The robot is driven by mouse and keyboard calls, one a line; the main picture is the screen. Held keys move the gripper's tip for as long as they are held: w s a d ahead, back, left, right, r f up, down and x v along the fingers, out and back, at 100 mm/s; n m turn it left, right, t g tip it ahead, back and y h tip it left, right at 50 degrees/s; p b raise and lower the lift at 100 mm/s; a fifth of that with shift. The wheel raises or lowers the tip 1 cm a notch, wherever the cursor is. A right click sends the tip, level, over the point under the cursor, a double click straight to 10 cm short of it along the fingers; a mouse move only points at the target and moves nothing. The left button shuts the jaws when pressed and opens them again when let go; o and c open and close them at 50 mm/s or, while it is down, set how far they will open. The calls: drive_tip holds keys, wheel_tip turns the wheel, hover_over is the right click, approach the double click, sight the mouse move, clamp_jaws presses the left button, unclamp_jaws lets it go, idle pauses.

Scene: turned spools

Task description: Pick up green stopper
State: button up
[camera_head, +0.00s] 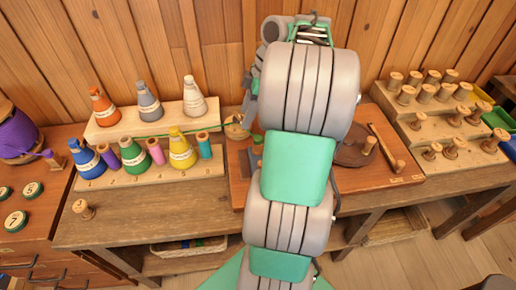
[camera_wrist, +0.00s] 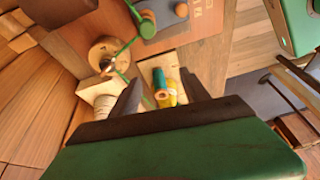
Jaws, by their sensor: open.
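A small green piece (camera_wrist: 148,29), which looks like the green stopper, shows near the top of the wrist view, on or above the reddish board. A small green spot in the head view (camera_head: 257,139), beside my arm, may be the same piece. My gripper (camera_wrist: 161,90) is open, its two dark fingers pointing up the picture with nothing held between them. The green piece lies beyond the fingertips and a little left of their middle. A teal spool (camera_wrist: 160,80) and a yellow cone (camera_wrist: 171,94) show in the gap, farther down. My arm hides much of the board in the head view.
A round wooden piece with a dark knob (camera_wrist: 106,52) sits left of the green piece. A stepped rack (camera_head: 118,180) holds coloured cones and spools. Another stepped rack (camera_head: 428,128) at right holds several wooden spools. One wooden spool (camera_head: 83,209) stands alone on the bench.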

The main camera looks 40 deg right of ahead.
drive_tip(key=n, duration=0.2)
approach(258, 137)
drive_tip(key=f, duration=0.1)
drive_tip(key=b+x, duration=0.3)
drive_tip(key=x, duration=0.4)
drive_tip(key=shift+w+a+f, duration=0.1)
drive_tip(key=shift+a+f, duration=0.15)
drive_tip(key=shift+a, duration=0.05)
clamp_jaws()
